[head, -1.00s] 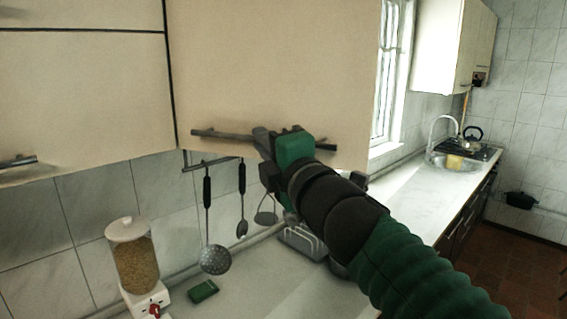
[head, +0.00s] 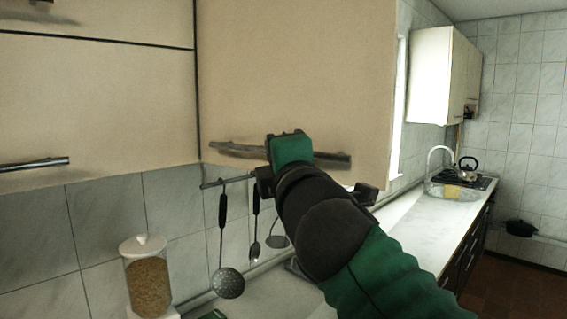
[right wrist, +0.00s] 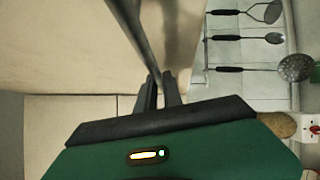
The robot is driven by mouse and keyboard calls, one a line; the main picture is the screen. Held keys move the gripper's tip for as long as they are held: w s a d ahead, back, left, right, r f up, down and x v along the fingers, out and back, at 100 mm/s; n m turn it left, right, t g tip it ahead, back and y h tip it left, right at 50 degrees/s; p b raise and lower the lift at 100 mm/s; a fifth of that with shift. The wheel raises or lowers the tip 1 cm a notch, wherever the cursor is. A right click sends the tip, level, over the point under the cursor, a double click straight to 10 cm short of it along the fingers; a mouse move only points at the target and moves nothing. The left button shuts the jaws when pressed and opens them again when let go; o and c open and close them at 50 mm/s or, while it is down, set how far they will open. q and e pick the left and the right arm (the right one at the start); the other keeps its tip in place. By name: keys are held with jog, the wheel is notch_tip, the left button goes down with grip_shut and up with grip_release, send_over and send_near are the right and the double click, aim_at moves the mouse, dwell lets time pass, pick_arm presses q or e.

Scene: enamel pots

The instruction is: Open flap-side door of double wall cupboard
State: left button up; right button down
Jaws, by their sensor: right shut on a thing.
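The double wall cupboard fills the upper left of the head view. Its right-hand door (head: 300,80) is a plain cream panel with a dark horizontal bar handle (head: 226,150) near its bottom edge. The left-hand front (head: 90,110) is split by a dark horizontal line and has its own handle (head: 35,164). My right gripper (head: 272,150) is shut on the right-hand door's handle; its fingertips are largely hidden in the head view. The right wrist view shows the fingers (right wrist: 160,90) closed at the bar (right wrist: 132,30). I cannot tell whether the door stands slightly ajar. My left gripper is out of view.
Utensils (head: 229,283) hang from a rail under the cupboard. A grain dispenser (head: 148,285) stands on the counter at lower left. The counter (head: 405,222) runs back to a sink and kettle (head: 467,168). Another wall cupboard (head: 432,75) hangs beyond the window.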

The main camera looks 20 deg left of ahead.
jog(key=shift+a+f, duration=0.1)
jog(key=shift+f, duration=0.2)
jog(key=c, duration=1.8)
grip_release()
jog(key=o, duration=0.3)
jog(key=shift+w+a, duration=0.1)
jog(key=shift+w, duration=0.1)
jog(key=shift+r, duration=0.1)
jog(key=shift+s, duration=0.1)
